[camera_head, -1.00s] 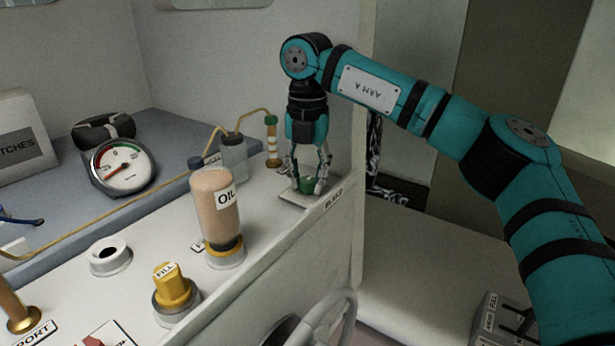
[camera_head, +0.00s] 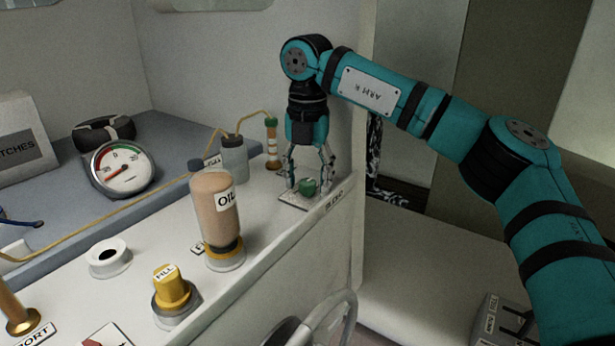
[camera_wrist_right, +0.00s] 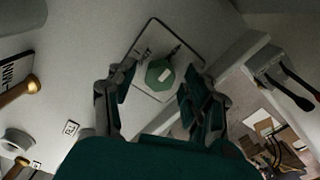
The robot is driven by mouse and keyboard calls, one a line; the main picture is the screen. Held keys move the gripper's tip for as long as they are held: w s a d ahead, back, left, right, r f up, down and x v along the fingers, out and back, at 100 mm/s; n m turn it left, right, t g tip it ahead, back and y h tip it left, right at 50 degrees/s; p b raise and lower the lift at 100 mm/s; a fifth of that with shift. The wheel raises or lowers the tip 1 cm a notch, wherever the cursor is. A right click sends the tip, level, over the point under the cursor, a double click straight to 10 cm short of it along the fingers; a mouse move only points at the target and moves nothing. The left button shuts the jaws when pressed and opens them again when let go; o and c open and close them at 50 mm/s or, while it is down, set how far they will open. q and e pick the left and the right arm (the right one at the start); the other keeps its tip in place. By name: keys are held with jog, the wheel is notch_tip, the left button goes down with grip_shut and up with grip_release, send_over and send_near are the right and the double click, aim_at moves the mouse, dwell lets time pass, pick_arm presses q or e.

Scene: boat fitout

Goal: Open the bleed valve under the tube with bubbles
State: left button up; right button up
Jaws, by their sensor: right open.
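The green bleed valve knob (camera_head: 308,187) stands on a pale square plate at the back right of the white console, by a label that seems to read BLEED. My right gripper (camera_head: 309,182) points down over it, open, with a finger on either side. In the right wrist view the knob (camera_wrist_right: 157,76) is hexagonal with a white mark, and a gap shows between it and the fingers. The clear tube with coloured bands (camera_head: 272,145) stands just behind and left of the knob; bubbles are too small to make out. My left gripper is out of view.
An oil bottle (camera_head: 214,215) stands upright left of the valve, with a yellow FILL knob (camera_head: 171,290) nearer. A grey-capped bottle (camera_head: 234,158) stands by the tube. A round gauge (camera_head: 121,168) sits on the blue shelf. A steering wheel (camera_head: 335,318) is at the front.

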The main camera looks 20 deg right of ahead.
aim_at(307, 182)
notch_tip(307, 182, up, 12)
dwell(0.4)
dwell(0.3)
